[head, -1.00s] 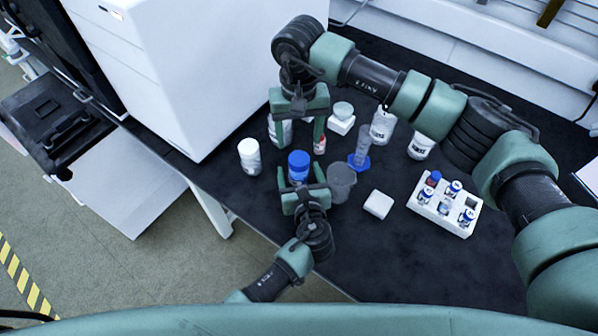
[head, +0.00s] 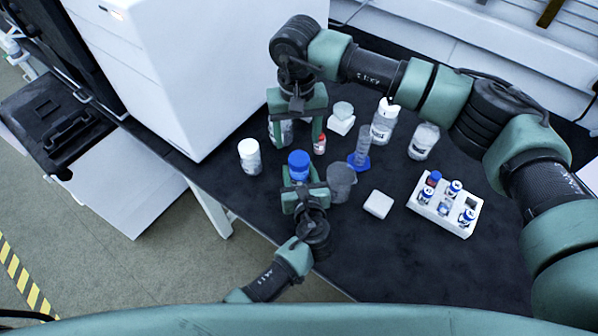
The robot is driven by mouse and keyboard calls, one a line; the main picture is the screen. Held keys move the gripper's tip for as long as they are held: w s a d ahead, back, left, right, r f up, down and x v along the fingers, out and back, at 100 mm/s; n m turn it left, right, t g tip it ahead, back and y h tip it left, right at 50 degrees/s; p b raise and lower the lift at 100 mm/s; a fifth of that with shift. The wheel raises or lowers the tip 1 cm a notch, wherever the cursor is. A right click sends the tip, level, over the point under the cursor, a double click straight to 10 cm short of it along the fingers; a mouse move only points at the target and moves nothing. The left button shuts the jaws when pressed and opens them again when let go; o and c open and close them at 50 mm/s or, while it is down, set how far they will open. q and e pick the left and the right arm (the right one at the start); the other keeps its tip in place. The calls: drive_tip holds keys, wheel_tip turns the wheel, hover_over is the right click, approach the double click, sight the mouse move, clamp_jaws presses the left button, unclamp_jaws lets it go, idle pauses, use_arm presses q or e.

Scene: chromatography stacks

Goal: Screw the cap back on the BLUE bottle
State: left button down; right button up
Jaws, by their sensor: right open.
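The blue bottle (head: 299,161) stands on the dark bench near its front edge, with a blue cap on its top. I cannot tell whether the cap is loose or screwed down. My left gripper (head: 300,179) comes from the front edge, with its fingers closed in around the bottle's body, which they mostly hide. My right gripper (head: 297,141) is open and empty behind the blue bottle, its fingers apart and pointing down. It hangs in front of a bottle (head: 283,132) that it partly hides.
A small red-capped vial (head: 319,145) is close to my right gripper. A beaker (head: 341,184), a blue-based cylinder (head: 359,161) and a white block (head: 378,204) stand to the right. A white-capped bottle (head: 249,157) stands left. A vial rack (head: 462,230) is farther right.

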sight(299, 158)
drive_tip(key=shift+d, duration=0.2)
idle(0.4)
drive_tip(key=shift+f, duration=4.05)
